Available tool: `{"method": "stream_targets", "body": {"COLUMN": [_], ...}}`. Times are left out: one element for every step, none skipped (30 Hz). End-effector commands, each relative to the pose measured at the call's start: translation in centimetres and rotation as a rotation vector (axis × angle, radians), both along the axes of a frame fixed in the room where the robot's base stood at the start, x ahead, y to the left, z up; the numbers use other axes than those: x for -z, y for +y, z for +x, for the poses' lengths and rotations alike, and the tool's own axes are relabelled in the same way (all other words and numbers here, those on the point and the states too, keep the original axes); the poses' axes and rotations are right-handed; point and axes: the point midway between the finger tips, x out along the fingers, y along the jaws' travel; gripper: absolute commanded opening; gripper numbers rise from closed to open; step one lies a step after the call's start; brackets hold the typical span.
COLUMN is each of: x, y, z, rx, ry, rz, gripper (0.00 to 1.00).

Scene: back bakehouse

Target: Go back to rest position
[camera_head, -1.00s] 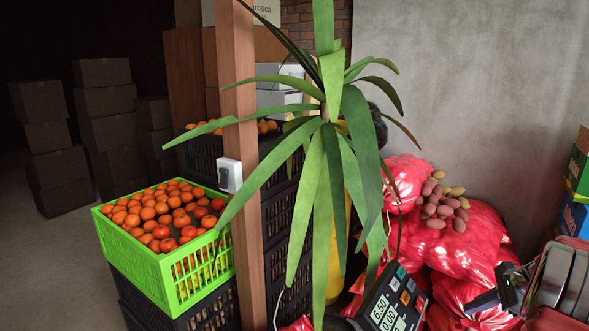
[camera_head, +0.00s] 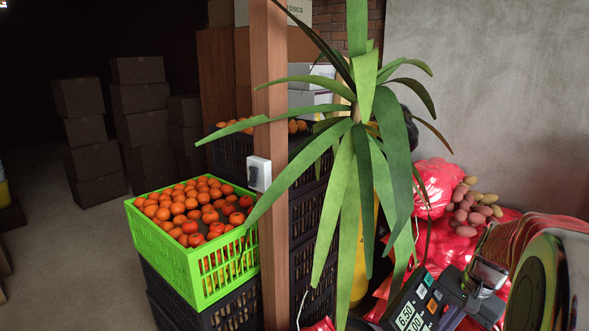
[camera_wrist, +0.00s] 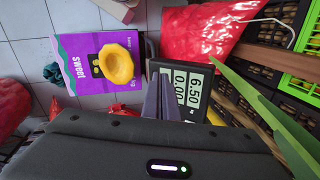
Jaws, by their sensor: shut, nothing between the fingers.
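My gripper (camera_wrist: 160,102) shows in the wrist view as two grey fingers closed together, with nothing between them. It is close to the scale's display (camera_wrist: 190,85), which reads 6.50 and 0.00; I cannot tell whether they touch. In the head view, my arm fills the lower right corner, and the display (camera_head: 410,312) stands just left of its end. The fingertips are not clear in that view.
A plant (camera_head: 362,150) and a wooden post (camera_head: 270,170) stand mid-view. A green crate (camera_head: 200,250) of oranges sits left. Red net sacks (camera_head: 437,185) lie right. A purple box (camera_wrist: 98,75) shows in the wrist view. Floor is open at far left.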

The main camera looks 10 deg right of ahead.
Motion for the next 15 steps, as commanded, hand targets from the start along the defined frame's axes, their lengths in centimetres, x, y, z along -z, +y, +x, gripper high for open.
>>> {"method": "stream_targets", "body": {"x": [-0.5,-0.8,-1.0,-1.3,-1.4,-1.7,-1.9,-2.1,-2.3,-2.5,-2.6,-2.9,-3.0,-3.2,-3.3], "y": [1.4,2.1,3.0,3.7,4.4,5.3,5.9,6.6,7.5,8.1,8.8,9.6,10.2,10.8,11.6], "z": [-0.2,-0.3,-0.6,-0.7,-0.9,-1.1,-1.3,-1.5,-1.8,-2.0,-2.2,-2.5,-2.7,-2.9,-3.2], "rx": [-0.05,-0.078,-0.113,-0.141,-0.168,-0.203,-0.23,-0.255,-0.289,-0.316,-0.34,-0.373,-0.398,-0.423,-0.453], "ry": [-0.003,-0.005,-0.006,-0.008,-0.009,-0.012,-0.014,-0.016,-0.02,-0.022,-0.025,-0.029,-0.033,-0.036,-0.041], "rz": [-0.023,-0.036,-0.053,-0.067,-0.078,-0.096,-0.109,-0.12,-0.136,-0.149,-0.16,-0.175,-0.188,-0.2,-0.214], "gripper": [0.0,0.0,0.0,0.0,0.0,0.0,0.0,0.0,0.0,0.0,0.0,0.0,0.0,0.0,0.0]}}
